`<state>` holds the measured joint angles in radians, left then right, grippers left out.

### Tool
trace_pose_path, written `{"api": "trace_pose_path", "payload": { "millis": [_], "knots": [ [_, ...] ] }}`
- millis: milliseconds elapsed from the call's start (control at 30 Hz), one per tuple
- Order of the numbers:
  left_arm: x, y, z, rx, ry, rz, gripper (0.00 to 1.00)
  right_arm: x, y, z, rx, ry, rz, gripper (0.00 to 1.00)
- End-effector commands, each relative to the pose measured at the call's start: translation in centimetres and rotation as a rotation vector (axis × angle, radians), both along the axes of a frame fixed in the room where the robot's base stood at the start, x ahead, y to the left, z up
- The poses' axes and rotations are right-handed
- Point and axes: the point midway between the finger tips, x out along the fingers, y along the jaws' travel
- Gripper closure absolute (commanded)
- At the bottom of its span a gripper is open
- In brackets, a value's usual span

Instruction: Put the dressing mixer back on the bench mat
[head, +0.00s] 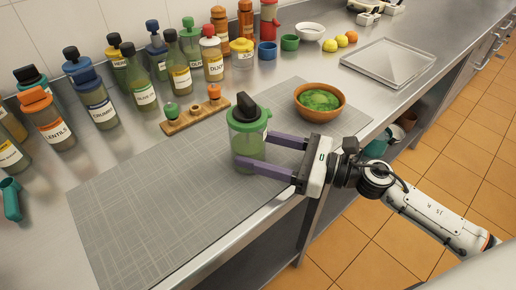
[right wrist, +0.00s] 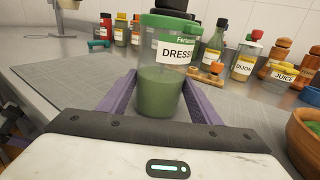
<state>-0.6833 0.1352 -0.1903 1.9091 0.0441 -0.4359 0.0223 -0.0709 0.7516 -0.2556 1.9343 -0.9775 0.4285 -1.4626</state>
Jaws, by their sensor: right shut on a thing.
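The dressing mixer (head: 247,141) is a clear jar with green dressing inside, a green lid and a black top. My right gripper (head: 253,149) is shut on it, with one purple finger on each side of the body. In the right wrist view the mixer (right wrist: 160,88) stands upright between the fingers, its "DRESS" label partly showing. The grey bench mat (head: 130,215) lies under and around the mixer in the head view. I cannot tell whether the mixer's base touches the mat. My left gripper is not in view.
A bowl of greens (head: 319,101) stands right of the mixer on the mat. A wooden board with small pots (head: 193,117) lies behind it. Several labelled bottles line the wall. The mat's left part is clear.

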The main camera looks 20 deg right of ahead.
Motion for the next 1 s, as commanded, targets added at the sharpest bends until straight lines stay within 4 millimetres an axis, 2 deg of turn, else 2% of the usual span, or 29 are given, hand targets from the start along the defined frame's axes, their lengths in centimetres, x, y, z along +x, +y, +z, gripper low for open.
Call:
{"api": "trace_pose_path", "payload": {
  "millis": [267,300,400,667,800,1000],
  "knots": [
    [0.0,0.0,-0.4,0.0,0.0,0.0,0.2,0.0,0.0,-0.1,0.002,-0.004,0.0,0.83],
    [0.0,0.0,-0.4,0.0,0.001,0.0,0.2,0.0,0.0,-0.3,0.0,0.0,0.0,0.41],
    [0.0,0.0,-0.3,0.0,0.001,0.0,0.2,0.0,0.0,-0.2,0.0,0.0,0.0,0.24],
    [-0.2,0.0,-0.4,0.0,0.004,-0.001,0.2,0.0,0.0,-0.2,0.0,0.0,0.0,0.24],
    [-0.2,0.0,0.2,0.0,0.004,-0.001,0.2,0.0,0.0,0.4,0.0,0.0,0.0,0.24],
    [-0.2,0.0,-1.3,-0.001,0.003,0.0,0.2,-2.0,-2.2,-0.4,-0.002,0.004,-0.001,0.24]
  ]
}}
